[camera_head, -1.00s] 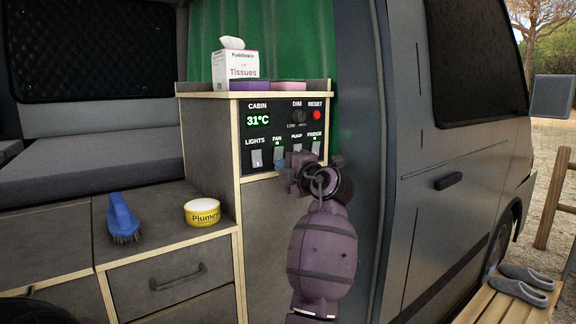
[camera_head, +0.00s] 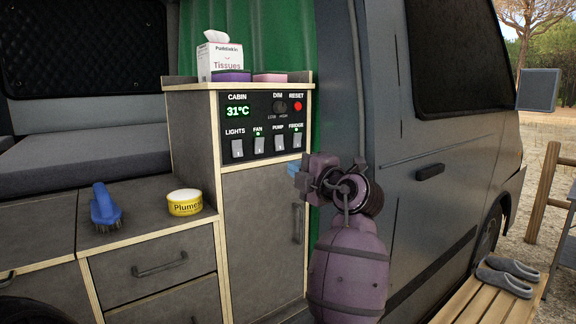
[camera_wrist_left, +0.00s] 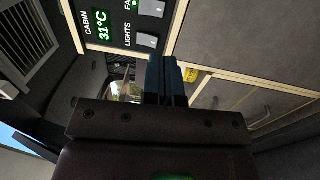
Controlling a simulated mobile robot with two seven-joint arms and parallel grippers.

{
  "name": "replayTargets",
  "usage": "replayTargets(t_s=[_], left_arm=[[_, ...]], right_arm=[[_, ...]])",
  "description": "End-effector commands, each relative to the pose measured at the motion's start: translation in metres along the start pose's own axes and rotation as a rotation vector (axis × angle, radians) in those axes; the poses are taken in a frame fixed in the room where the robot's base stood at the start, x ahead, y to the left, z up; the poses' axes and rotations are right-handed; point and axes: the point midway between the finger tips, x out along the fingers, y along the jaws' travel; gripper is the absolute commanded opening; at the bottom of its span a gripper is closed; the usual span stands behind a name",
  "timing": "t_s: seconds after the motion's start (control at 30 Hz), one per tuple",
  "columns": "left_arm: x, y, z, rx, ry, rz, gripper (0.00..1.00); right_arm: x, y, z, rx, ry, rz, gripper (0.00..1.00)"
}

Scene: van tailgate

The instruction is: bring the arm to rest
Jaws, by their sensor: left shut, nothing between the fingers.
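My left arm (camera_head: 349,265) shows as a purple link with a dark wrist joint in the head view. My left gripper (camera_head: 296,170) is in front of the cabinet, below and right of the control panel (camera_head: 263,118). Its blue fingers are partly hidden behind the wrist in the head view. In the left wrist view the gripper's fingers (camera_wrist_left: 166,80) are together with nothing between them. The fingers appear apart from the panel switches. The panel reads 31°C, with green lights by the fan and fridge switches. My right gripper is in neither view.
A tissue box (camera_head: 220,63) stands on the cabinet top. A blue brush (camera_head: 105,207) and a yellow tin (camera_head: 185,202) sit on the lower counter. The van door (camera_head: 440,150) stands to the right. Slippers (camera_head: 510,275) lie on a slatted bench (camera_head: 480,298).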

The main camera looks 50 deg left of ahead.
Motion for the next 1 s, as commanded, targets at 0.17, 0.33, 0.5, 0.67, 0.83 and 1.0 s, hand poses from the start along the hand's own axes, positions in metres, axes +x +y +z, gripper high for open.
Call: replayTargets(t_s=[0.17, 0.33, 0.5, 0.67, 0.83, 1.0], left_arm=[[-0.0095, -0.0003, -0.0003, -0.001, 0.0, 0.0, 0.0], [-0.0104, 0.0004, -0.0005, -0.002, 0.001, 0.0, 0.0], [-0.0103, 0.0003, -0.0004, -0.001, 0.0, 0.0, 0.0], [-0.0102, 0.0002, -0.0003, -0.001, 0.0, 0.0, 0.0], [-0.0101, 0.0001, -0.0003, 0.012, 0.0, 0.0, 0.0], [-0.0101, 0.0032, 0.0026, 0.163, -0.016, 0.02, 0.0]], right_arm=[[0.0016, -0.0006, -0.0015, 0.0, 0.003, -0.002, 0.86], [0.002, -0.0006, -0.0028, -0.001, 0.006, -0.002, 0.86], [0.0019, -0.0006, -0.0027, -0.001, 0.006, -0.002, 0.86], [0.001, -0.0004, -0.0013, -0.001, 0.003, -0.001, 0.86], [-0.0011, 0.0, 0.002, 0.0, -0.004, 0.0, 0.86], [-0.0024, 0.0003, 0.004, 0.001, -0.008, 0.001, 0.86]])
